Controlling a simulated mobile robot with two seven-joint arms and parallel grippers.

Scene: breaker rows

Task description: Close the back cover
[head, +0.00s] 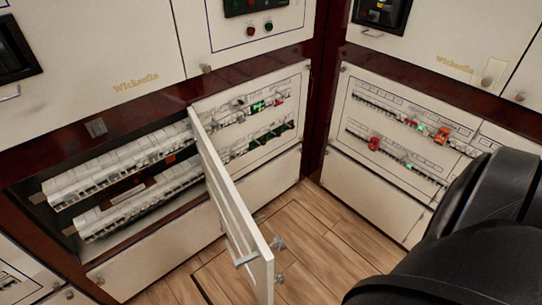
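A white hinged cover (234,205) stands open in the middle of the head view, swung out from the cabinet toward the camera. Its hinge side is near the middle of the back wall. Small metal latches (278,243) show near its free edge. Left of it, the uncovered opening shows two rows of white breakers (125,160). I cannot tell for certain that this is the cover the task names. Neither gripper is in view; a large black rounded part, likely one of my arm links, fills the lower right.
Right of the open cover, a white panel (289,85) with breaker rows is fixed on the same wall. Another breaker panel (366,143) with red and orange parts is on the right wall. The wooden floor (320,245) between the cover and the right wall is clear.

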